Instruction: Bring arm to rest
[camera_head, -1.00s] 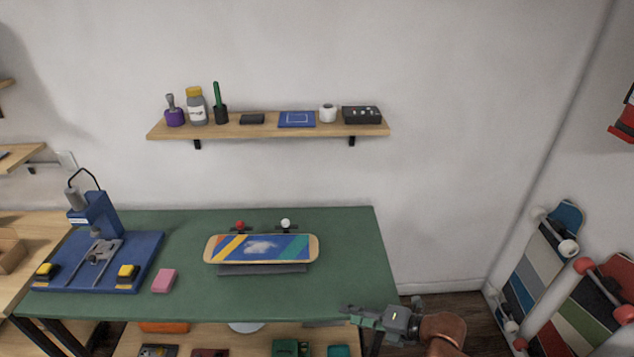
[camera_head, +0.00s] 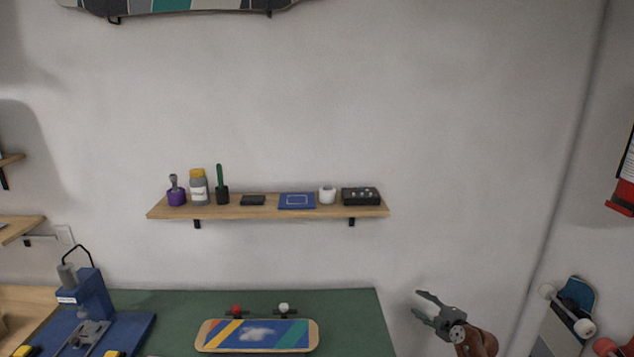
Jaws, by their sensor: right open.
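My right gripper (camera_head: 427,307) is in the lower right of the head view, just right of the green table (camera_head: 356,311). Its two grey fingers are spread apart, with nothing between them, and point up and to the left. The brown wrist of my right arm runs down to the bottom edge. A skateboard deck (camera_head: 257,335) with coloured stripes lies on the table, apart from the gripper. My left gripper is not in view.
A wall shelf (camera_head: 240,212) holds a bottle, tools, a blue item and a black box. A blue press (camera_head: 88,297) stands at the lower left. Skateboards (camera_head: 575,306) lean at the lower right. A red object (camera_head: 622,203) hangs on the right wall. The wall between is bare.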

